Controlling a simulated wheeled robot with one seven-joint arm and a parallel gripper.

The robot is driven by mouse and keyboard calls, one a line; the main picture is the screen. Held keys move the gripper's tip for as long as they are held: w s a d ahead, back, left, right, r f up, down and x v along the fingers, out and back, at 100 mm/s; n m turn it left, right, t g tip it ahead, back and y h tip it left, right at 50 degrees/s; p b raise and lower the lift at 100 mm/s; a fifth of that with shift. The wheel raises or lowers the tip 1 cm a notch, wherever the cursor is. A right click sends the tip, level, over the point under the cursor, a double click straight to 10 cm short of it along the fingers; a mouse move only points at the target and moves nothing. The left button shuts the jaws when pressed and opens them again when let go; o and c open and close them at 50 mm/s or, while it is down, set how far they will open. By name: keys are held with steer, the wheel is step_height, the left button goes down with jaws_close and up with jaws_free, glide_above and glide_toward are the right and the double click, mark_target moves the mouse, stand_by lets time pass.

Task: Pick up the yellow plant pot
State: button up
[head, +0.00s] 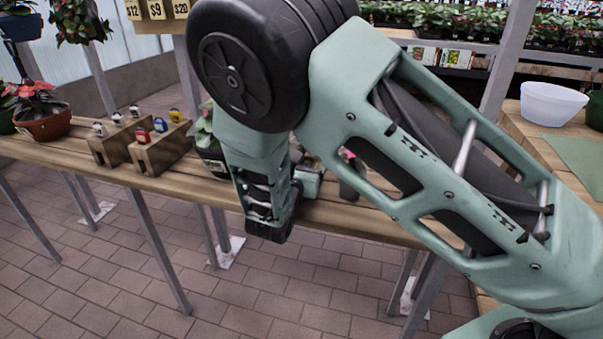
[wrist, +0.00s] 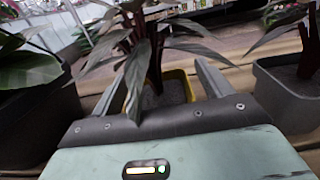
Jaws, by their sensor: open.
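The yellow plant pot (wrist: 189,86) shows in the wrist view, holding grey soil and a plant with long dark leaves (wrist: 138,70). My gripper (wrist: 163,82) is open, with one finger on each side of the pot. Leaves cover part of the pot and the left finger. I cannot tell whether either finger touches it. In the head view my arm hides the yellow pot and my fingertips.
In the wrist view, dark pots stand close on the left (wrist: 38,125) and right (wrist: 290,97). The wooden bench (head: 340,213) also holds wooden display blocks (head: 158,150) and a red-flowered plant (head: 42,122). A white bowl (head: 551,104) stands at right.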

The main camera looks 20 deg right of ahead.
steer(key=c, duration=1.1)
